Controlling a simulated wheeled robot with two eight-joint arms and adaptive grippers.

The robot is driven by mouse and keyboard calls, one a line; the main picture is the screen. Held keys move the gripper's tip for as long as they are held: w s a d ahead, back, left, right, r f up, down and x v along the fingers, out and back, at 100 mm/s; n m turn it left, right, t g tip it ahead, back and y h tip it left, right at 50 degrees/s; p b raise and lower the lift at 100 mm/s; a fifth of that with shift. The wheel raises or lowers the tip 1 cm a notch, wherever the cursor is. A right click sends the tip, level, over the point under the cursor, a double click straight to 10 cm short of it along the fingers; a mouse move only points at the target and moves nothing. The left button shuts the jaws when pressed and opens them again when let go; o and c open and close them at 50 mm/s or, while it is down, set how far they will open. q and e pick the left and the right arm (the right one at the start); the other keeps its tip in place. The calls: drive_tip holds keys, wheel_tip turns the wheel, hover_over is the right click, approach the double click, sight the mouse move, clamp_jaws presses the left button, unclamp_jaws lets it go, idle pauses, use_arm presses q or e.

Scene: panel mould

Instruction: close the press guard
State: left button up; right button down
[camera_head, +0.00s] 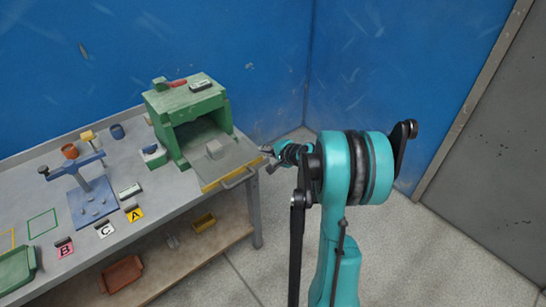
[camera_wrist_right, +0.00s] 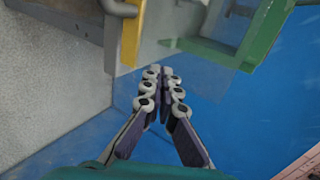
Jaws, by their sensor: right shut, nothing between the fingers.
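The green press (camera_head: 186,108) stands at the back right end of the bench, its front opening facing me. Its guard (camera_head: 228,165) is a see-through panel that lies lowered and open in front of the opening, with a yellow edge strip (camera_head: 212,186) and a grey handle (camera_head: 238,180). My right gripper (camera_head: 267,154) is shut and empty just right of the guard's outer corner. In the right wrist view the shut fingertips (camera_wrist_right: 164,78) are near the panel, with the yellow strip (camera_wrist_right: 131,35) upper left and the press frame (camera_wrist_right: 258,38) upper right; contact is unclear. My left gripper is out of view.
A grey block (camera_head: 215,149) shows within the press opening. A blue fixture (camera_head: 92,200), small cups and lettered cards (camera_head: 134,213) occupy the bench to the left. A lower shelf holds bins (camera_head: 121,274). The floor right of the bench is clear; blue walls stand behind.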

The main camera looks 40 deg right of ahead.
drive_tip(key=shift+w, duration=0.5)
drive_tip(key=shift+w, duration=0.1)
drive_tip(key=w, duration=1.9)
drive_tip(key=shift+w, duration=0.15)
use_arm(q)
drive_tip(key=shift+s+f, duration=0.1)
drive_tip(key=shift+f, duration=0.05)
use_arm(e)
drive_tip(key=shift+r, duration=0.1)
